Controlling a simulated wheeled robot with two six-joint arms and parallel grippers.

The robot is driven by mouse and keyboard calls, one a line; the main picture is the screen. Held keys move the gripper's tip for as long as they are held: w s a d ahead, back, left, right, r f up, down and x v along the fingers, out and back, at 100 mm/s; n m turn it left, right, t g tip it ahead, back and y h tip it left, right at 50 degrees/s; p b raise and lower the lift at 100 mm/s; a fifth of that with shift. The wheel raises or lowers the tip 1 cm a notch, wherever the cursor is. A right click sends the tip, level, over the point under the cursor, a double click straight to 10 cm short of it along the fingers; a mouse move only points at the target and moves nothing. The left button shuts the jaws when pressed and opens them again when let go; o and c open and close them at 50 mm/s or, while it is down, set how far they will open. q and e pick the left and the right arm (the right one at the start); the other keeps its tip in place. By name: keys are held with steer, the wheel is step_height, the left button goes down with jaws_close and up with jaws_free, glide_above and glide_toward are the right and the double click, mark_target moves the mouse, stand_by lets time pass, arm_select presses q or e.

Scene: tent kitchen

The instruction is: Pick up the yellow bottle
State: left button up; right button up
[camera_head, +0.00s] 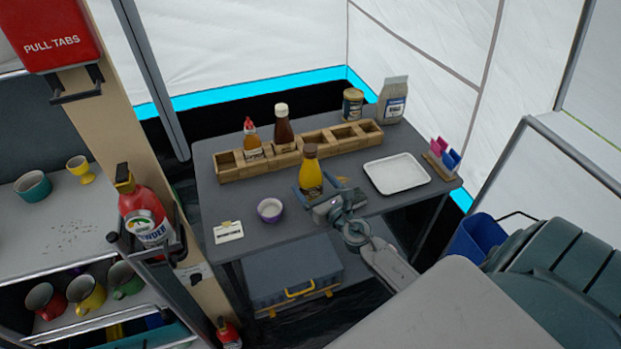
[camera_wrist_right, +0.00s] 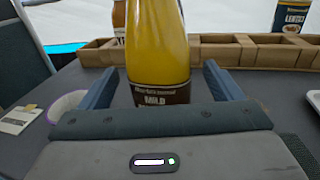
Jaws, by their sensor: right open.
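The yellow bottle (camera_head: 310,172), with a brown cap and a dark label, stands upright on the grey table (camera_head: 370,208). In the right wrist view the yellow bottle (camera_wrist_right: 158,45) fills the middle, with the word MILD on its label. My right gripper (camera_head: 312,187) is open, and its two fingers (camera_wrist_right: 172,82) lie on either side of the bottle's lower part. A gap shows between each finger and the bottle. My left gripper is not in view.
A wooden compartment box (camera_head: 230,172) behind the bottle holds two sauce bottles. A purple-rimmed bowl (camera_head: 270,209) stands to the left, a white tray (camera_head: 396,187) to the right. A can (camera_head: 352,105) and a bag (camera_head: 392,100) stand at the back.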

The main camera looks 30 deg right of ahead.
mark_target(306, 176)
steer(key=w, duration=0.4)
steer(key=shift+w, duration=0.2)
steer(key=shift+s, duration=0.1)
steer(key=shift+c, duration=0.3)
steer(key=shift+r, duration=0.1)
steer(key=c, duration=1.3)
steer(key=shift+c, duration=0.2)
